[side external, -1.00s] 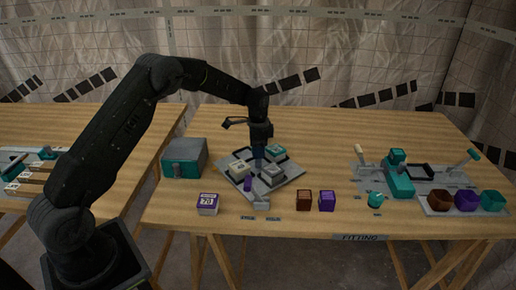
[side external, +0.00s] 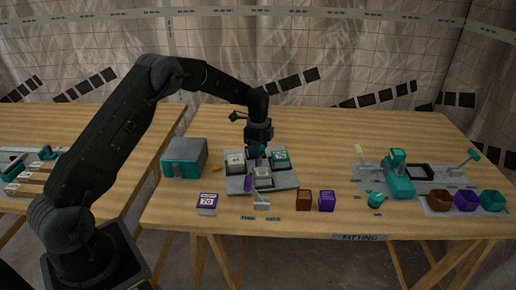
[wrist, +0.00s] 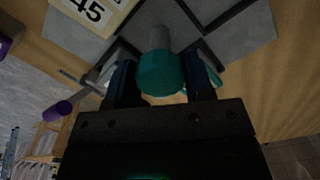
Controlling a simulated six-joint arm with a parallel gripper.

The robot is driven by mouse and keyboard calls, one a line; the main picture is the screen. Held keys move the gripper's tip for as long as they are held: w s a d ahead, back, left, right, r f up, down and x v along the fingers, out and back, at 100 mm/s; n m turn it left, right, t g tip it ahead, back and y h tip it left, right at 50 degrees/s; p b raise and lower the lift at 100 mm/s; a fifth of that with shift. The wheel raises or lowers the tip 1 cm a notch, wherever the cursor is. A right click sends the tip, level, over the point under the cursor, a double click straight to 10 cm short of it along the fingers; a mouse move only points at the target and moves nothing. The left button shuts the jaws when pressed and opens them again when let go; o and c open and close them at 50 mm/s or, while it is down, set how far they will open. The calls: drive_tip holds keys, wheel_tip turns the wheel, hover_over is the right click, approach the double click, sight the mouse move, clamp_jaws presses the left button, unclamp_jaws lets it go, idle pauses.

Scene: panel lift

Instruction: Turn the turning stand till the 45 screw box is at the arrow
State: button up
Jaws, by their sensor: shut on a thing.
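The turning stand (side external: 287,182) is a grey square plate carrying several boxes, with a teal knob (wrist: 158,74) at its middle. My gripper (side external: 257,148) points down over it, shut on the knob; in the wrist view the dark fingers are on both sides of it. The 45 screw box (wrist: 92,12) is cream with a black number, partly cut off in the wrist view. In the side view it seems to be the cream box (side external: 235,161) at the plate's left. A small yellow-orange mark (side external: 215,168) on the table left of the stand may be the arrow.
A grey and teal case (side external: 185,158) stands left of the stand, and a 70 box (side external: 207,203) in front left. A purple-handled lever (side external: 248,184) is at the stand's front. Brown (side external: 304,200) and purple (side external: 327,200) blocks stand to the right.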

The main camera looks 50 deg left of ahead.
drive_tip(key=shift+w+r+m, duration=0.1)
drive_tip(key=shift+m, duration=1)
drive_tip(key=shift+d, duration=0.1)
drive_tip(key=o, duration=1.3)
wheel_tip(320, 180, up, 14)
drive_tip(key=shift+f, duration=0.15)
